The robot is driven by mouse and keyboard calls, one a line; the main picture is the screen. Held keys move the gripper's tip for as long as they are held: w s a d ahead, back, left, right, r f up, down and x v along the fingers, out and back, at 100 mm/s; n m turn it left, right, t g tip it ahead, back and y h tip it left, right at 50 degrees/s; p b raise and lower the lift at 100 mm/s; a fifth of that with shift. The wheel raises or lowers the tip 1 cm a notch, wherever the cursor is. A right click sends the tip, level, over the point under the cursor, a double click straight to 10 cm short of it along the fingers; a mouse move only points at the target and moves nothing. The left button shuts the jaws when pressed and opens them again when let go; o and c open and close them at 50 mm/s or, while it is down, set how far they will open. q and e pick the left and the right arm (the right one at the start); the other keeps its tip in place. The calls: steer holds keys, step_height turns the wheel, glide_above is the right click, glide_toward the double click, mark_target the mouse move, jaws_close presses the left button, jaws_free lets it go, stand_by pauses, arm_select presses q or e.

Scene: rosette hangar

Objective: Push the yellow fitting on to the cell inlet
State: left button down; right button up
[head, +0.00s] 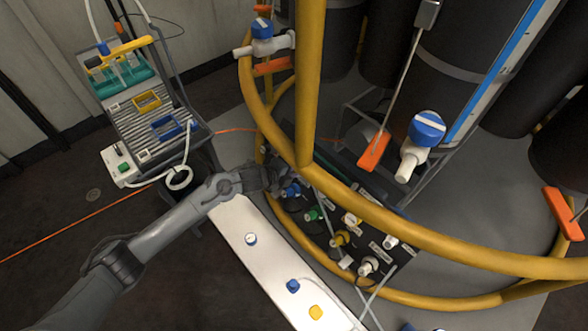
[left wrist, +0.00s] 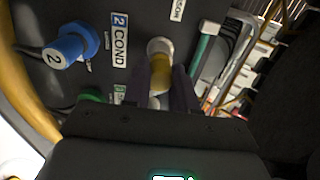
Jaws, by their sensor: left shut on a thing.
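My left gripper (head: 274,180) reaches in from the left to the far left end of the dark port panel (head: 322,226), beside a blue fitting (head: 291,190). In the left wrist view, my gripper's fingers (left wrist: 160,88) are shut on the yellow fitting (left wrist: 160,73). Its far end is against or just in front of a round whitish port (left wrist: 160,47); I cannot tell whether it is seated. A blue fitting marked 2 (left wrist: 68,47) and a "2 COND" label (left wrist: 119,40) are to its left. The held fitting is hidden in the head view. My right gripper is not seen.
A yellow rail (head: 400,222) curves above the panel. Green (head: 312,214) and yellow (head: 340,238) fittings sit along the panel. A white bench (head: 268,262) in front carries a blue cap (head: 293,286) and a yellow cap (head: 316,312). An instrument cart (head: 150,115) stands left.

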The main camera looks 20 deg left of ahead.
arm_select(q)
steer(key=shift+w, duration=0.1)
stand_by(0.3)
steer(key=c, duration=0.8)
jaws_free()
steer(key=shift+p+v, duration=2.55)
steer(key=shift+v, duration=2.9)
steer(key=shift+f, duration=0.1)
